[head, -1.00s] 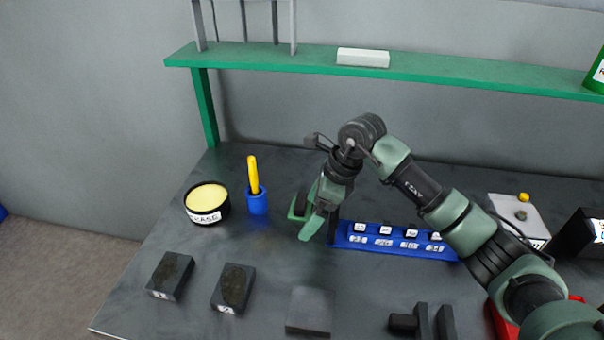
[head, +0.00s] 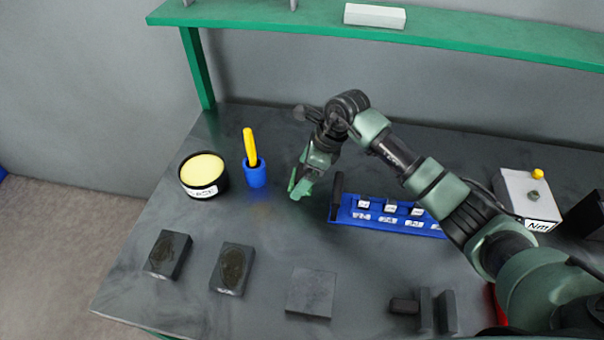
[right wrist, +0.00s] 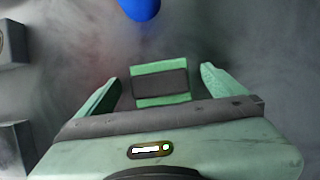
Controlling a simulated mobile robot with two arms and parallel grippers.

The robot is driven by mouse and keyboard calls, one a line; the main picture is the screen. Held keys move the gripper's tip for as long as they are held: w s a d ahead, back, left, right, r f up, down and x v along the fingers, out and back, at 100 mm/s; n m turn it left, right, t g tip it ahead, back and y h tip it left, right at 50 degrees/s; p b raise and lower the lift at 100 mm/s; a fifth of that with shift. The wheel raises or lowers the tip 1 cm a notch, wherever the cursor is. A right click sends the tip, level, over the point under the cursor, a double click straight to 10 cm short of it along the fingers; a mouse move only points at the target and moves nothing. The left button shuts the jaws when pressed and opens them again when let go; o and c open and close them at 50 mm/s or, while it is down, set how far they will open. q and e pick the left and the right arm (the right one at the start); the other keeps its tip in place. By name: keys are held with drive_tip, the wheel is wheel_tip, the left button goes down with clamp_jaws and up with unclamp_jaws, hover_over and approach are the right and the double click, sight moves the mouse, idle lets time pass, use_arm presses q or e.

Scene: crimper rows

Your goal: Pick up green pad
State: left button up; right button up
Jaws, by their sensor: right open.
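The green pad (right wrist: 160,68) shows in the right wrist view as a small green rectangle with a dark band across its middle. It lies between the two fingers of my right gripper (right wrist: 160,82), with a visible gap on each side. In the head view my right gripper (head: 300,188) points down over the table, between the blue cup and the blue rack. There the pad cannot be told apart from the green fingers. The right gripper is open. My left gripper is not in view.
A blue cup (head: 256,176) with a yellow handle and a round yellow-topped tin (head: 202,174) stand left of the gripper. A blue rack (head: 385,219) stands close right. Dark blocks (head: 233,268) line the front. A green shelf (head: 450,36) spans the back.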

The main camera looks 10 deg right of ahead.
sight(302, 172)
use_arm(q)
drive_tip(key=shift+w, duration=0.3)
use_arm(e)
drive_tip(key=shift+a+f, duration=0.15)
drive_tip(key=shift+f, duration=0.1)
drive_tip(key=c, duration=1.5)
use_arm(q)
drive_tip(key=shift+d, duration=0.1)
use_arm(e)
drive_tip(key=shift+r, duration=0.1)
